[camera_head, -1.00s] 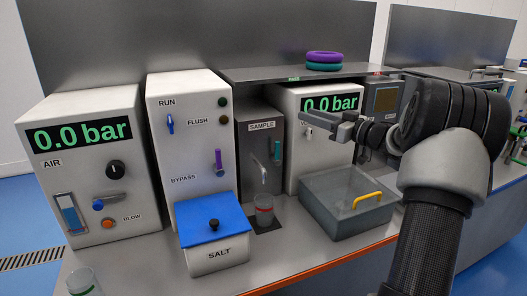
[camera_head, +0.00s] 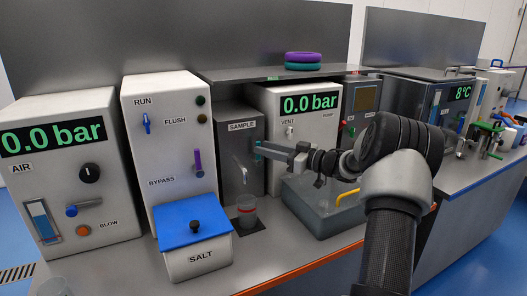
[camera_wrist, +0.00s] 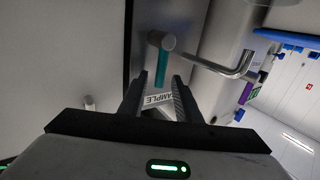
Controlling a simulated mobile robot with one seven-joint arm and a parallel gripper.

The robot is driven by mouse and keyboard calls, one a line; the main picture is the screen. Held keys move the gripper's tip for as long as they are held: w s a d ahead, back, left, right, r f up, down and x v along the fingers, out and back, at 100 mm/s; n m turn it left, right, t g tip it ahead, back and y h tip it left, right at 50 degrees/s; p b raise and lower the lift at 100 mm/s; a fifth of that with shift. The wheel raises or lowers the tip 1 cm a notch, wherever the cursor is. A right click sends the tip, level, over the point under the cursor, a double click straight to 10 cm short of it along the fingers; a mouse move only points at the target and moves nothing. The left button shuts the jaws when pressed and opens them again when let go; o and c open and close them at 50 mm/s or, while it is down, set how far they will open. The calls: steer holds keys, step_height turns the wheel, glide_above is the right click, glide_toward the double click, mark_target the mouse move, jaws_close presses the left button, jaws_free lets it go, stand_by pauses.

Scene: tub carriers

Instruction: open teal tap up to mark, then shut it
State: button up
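The teal tap lever is on the grey SAMPLE panel (camera_head: 226,150). In the head view my gripper's fingers mostly cover it. In the wrist view the teal lever (camera_wrist: 161,67) hangs down from a round grey pivot, and its free end appears between my fingertips. My gripper (camera_wrist: 156,84) is open, with a gap on both sides of the lever; I see no contact. My gripper also shows in the head view (camera_head: 263,149). A clear cup (camera_head: 247,218) with a red mark band stands below the spout (camera_head: 244,173). I cannot tell its liquid level.
A blue-lidded SALT box (camera_head: 197,259) stands left of the cup. A grey tub (camera_head: 318,217) with a yellow handle lies under my arm. A white RUN/FLUSH/BYPASS unit (camera_head: 165,100) is left of the panel. A shelf (camera_head: 235,75) holding purple and teal rings overhangs it.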

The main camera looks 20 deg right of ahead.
steer(key=shift+x, duration=0.85)
steer(key=shift+r, duration=0.1)
jaws_close()
